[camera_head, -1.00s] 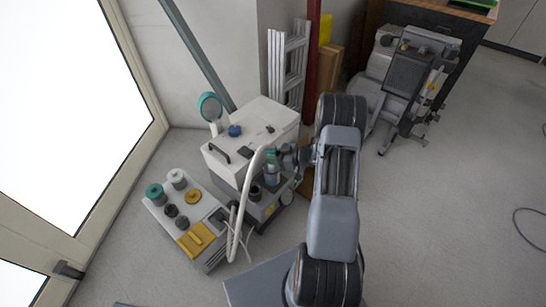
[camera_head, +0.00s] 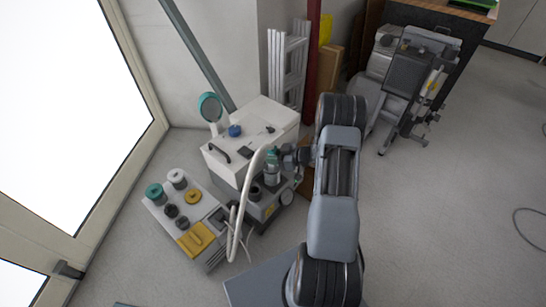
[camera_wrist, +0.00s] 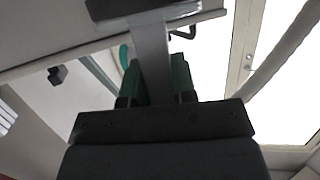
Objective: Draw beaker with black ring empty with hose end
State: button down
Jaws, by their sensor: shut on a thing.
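My gripper (camera_head: 273,156) is at the front side of the white box, over the lower grey unit. In the wrist view its two green fingers (camera_wrist: 156,82) are closed on a grey bar-like piece (camera_wrist: 152,50), which looks like the hose end. The pale hose (camera_head: 240,205) arches up to the gripper and hangs down to its left. A clear, bluish vessel (camera_head: 272,176) shows just below the fingers; I cannot tell if the hose end is inside it. A dark-rimmed cup (camera_head: 255,191) stands beside it. I cannot make out which vessel has the black ring.
The white box (camera_head: 262,125) carries a blue knob and a black handle. A low grey cart (camera_head: 160,215) at the left holds teal, white and dark jars, a yellow disc and a yellow pad (camera_head: 196,239). A ladder (camera_head: 289,65) and wall stand behind.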

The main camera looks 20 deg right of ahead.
jog(key=shift+r, duration=0.1)
dwell(0.3)
notch_tip(320, 180, up, 12)
jog(key=p, duration=1.1)
jog(key=shift+r, duration=0.15)
